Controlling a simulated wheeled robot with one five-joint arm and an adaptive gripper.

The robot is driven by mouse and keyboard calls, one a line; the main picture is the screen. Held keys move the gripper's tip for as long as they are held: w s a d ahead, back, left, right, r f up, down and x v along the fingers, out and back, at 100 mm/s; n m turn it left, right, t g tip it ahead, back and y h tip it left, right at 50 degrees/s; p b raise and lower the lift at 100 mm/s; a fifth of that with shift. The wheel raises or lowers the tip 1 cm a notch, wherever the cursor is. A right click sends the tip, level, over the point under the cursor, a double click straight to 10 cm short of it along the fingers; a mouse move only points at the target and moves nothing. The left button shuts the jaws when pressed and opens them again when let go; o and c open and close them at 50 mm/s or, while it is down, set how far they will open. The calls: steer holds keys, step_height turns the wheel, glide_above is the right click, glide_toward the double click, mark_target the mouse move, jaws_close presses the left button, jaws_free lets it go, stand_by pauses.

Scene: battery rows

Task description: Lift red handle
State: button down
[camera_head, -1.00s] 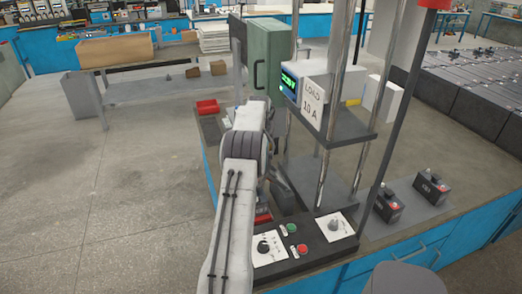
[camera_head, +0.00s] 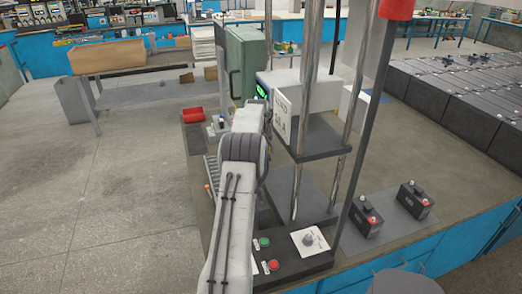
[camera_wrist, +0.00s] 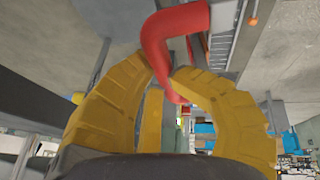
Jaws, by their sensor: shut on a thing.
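The red handle (camera_wrist: 176,32) is a bent red bar at the top middle of the wrist view. Its lower part runs down between the tips of my yellow gripper (camera_wrist: 168,78). My gripper is closed around this part of the handle. In the head view my white arm covers the gripper, and I cannot make out the held handle there.
A black control panel (camera_head: 292,263) with green and red buttons lies right of my arm. Metal posts (camera_head: 344,150) and a load box (camera_head: 305,92) stand behind it. Two small black batteries (camera_head: 367,217) (camera_head: 416,201) sit on the bench. Open floor (camera_head: 110,195) lies left.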

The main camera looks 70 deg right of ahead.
steer(key=shift+s+a+f, duration=0.15)
steer(key=shift+s+f, duration=0.4)
steer(key=shift+f, duration=0.3)
steer(key=c, duration=1.4)
jaws_free()
steer(key=shift+s, duration=0.1)
steer(key=shift+c, duration=0.2)
steer(key=o, duration=0.3)
steer(key=shift+s+d+f, duration=0.1)
steer(key=shift+s+d, duration=0.15)
steer(key=shift+d, duration=0.3)
steer(key=shift+o, duration=0.9)
steer(key=shift+w+a+r, duration=0.1)
steer(key=shift+w+r, duration=0.15)
steer(key=shift+r, duration=0.05)
steer(key=v, duration=1.2)
